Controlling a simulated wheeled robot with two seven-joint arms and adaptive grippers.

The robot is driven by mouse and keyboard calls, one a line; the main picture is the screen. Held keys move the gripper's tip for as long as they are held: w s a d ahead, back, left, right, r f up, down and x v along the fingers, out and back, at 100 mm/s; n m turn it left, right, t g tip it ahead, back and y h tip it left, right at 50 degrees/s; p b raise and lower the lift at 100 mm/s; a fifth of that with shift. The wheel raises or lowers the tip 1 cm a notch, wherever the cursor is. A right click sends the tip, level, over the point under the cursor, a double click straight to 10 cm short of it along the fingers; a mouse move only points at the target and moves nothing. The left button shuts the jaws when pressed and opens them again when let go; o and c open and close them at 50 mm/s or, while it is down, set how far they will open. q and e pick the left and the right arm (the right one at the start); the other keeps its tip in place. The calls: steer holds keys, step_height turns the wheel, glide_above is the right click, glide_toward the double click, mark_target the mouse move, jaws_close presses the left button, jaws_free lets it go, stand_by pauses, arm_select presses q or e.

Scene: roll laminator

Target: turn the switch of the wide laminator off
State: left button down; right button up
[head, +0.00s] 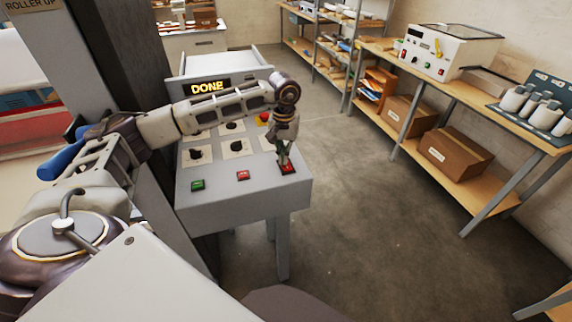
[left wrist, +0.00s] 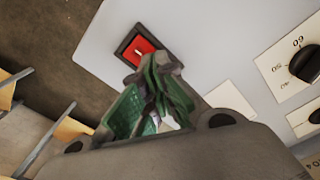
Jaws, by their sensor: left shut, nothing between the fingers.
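The wide laminator's grey control console (head: 240,205) stands left of centre in the head view. A red rocker switch (head: 288,169) in a black frame sits at its front right corner. In the left wrist view the switch (left wrist: 139,49) shows a bright red face with a small pale mark. My left gripper (head: 284,160) is shut and empty, pointing down right at the switch. In the left wrist view its closed fingertips (left wrist: 153,68) cover the near edge of the switch; I cannot tell whether they touch it. My right gripper is not in view.
The console also has a green button (head: 198,186), a red button (head: 243,175), several black dials and a lit "DONE" display (head: 207,87). Wooden shelves with boxes (head: 455,152), a white machine (head: 446,52) and mugs line the right wall. The floor between is clear.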

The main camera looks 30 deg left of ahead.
arm_select(q)
steer(key=shift+f, duration=0.25)
steer(key=shift+r, duration=0.1)
stand_by(0.3)
steer(key=shift+r+p, duration=1.55)
steer(key=shift+r, duration=1.9)
